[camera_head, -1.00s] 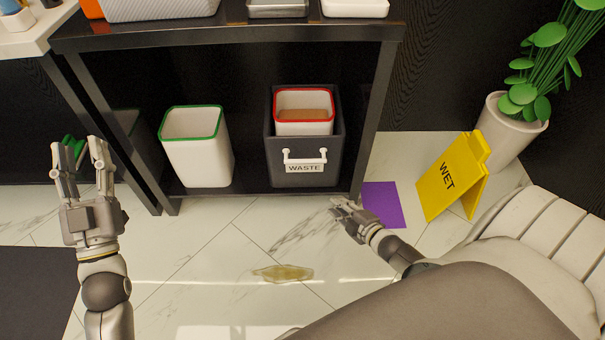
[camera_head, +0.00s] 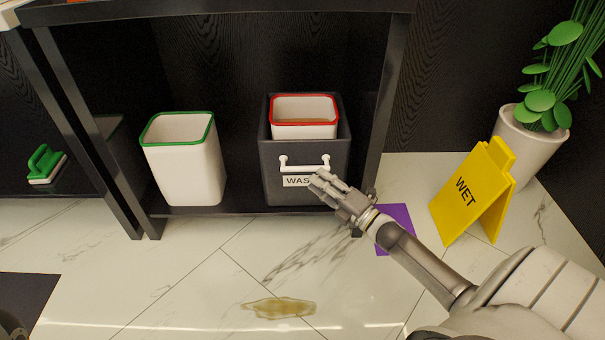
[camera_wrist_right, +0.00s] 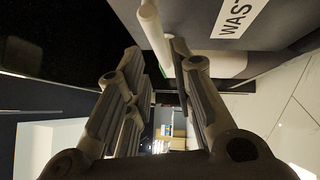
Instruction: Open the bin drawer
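The bin drawer (camera_head: 274,160) is a dark grey box labelled WASTE, under the black shelf unit. It holds a white bin with a red rim (camera_head: 305,104) and is pushed back in the unit. Its white bar handle (camera_head: 304,169) is on the front, above the label. My right gripper (camera_head: 320,180) is just in front of the label, at the handle's lower right, covering part of the label. In the right wrist view my right gripper (camera_wrist_right: 155,52) is open, with the handle (camera_wrist_right: 151,24) near the fingertips; I cannot tell whether they touch. My left gripper is out of view.
A white bin with a green rim (camera_head: 184,170) stands left of the drawer. A yellow WET sign (camera_head: 465,190), a purple sheet (camera_head: 397,217) and a potted plant (camera_head: 525,145) are at the right. A brownish puddle (camera_head: 278,308) lies on the tiled floor in front.

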